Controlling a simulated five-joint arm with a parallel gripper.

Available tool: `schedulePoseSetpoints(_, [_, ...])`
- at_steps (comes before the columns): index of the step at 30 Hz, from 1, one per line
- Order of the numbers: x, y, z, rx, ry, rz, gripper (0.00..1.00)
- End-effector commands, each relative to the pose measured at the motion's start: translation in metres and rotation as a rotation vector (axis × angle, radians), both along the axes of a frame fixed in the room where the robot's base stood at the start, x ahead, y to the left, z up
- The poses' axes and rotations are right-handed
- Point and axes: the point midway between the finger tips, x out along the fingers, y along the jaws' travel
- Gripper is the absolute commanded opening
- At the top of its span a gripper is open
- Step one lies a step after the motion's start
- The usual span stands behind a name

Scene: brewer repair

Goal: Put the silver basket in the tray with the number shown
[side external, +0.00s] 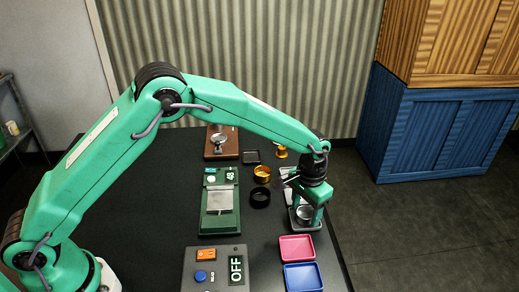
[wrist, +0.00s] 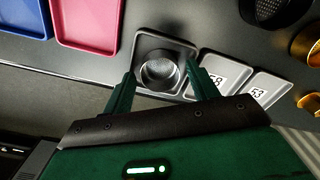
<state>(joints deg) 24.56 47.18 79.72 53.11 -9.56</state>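The silver basket (wrist: 162,74) is a round metal cup with a mesh floor. It sits in a grey square tray (wrist: 146,42) in the wrist view; any number on that tray is hidden. Two more grey trays stand beside it, one marked 58 (wrist: 216,78) and one marked 53 (wrist: 257,92). My gripper (wrist: 161,72) is open, with one finger on each side of the basket and small gaps showing. In the side view my gripper (side external: 307,208) points down over the basket (side external: 304,214), partly hiding the trays.
A pink tray (side external: 297,248) and a blue tray (side external: 303,277) lie nearer the front. A black basket (side external: 260,197) and a gold basket (side external: 262,174) stand left of my gripper.

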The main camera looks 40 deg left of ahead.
Motion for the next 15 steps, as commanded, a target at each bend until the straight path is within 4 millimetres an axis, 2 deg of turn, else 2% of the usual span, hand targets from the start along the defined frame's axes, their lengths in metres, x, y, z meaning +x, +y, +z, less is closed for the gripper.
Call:
schedulePoseSetpoints(10, [0.0001, 0.0000, 0.0009, 0.000, -0.001, 0.000, 0.63])
schedulePoseSetpoints(15, [0.0005, -0.0002, 0.0074, -0.001, -0.002, 0.000, 0.63])
